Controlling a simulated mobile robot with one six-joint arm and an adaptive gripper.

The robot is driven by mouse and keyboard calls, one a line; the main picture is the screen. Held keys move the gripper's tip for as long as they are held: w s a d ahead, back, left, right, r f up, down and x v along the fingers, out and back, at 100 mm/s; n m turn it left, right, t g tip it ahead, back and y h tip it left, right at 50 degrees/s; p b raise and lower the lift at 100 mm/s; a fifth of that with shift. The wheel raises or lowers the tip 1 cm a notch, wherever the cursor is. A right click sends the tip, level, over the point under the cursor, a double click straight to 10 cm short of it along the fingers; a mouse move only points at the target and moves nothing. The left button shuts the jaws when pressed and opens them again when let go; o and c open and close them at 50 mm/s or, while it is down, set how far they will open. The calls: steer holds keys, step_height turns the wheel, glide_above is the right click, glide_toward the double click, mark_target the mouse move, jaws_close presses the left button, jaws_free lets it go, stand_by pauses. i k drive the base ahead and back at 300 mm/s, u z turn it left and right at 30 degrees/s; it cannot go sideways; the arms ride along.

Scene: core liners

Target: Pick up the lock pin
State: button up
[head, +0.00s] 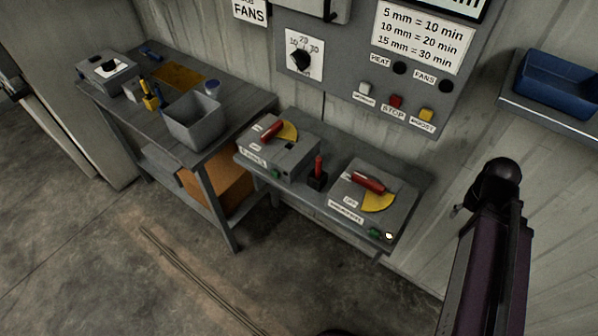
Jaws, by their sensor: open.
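A small red upright pin (319,165) stands in a black block (317,182) on the narrow shelf between two grey switch boxes. It may be the lock pin, but I cannot tell for certain. Nothing touches the red part. My arm (487,255) rises at the right of the head view, to the right of the shelf. My gripper does not show in this view.
The left switch box (262,158) and right switch box (348,208) have red levers over yellow plates. The left table (228,104) holds a grey bin (193,132) and small tools. A control panel (345,84) and a blue tray (556,90) stand behind.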

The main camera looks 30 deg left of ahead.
mark_target(319, 159)
steer(key=u, duration=1.25)
steer(key=k, duration=0.95)
steer(key=i, duration=0.9)
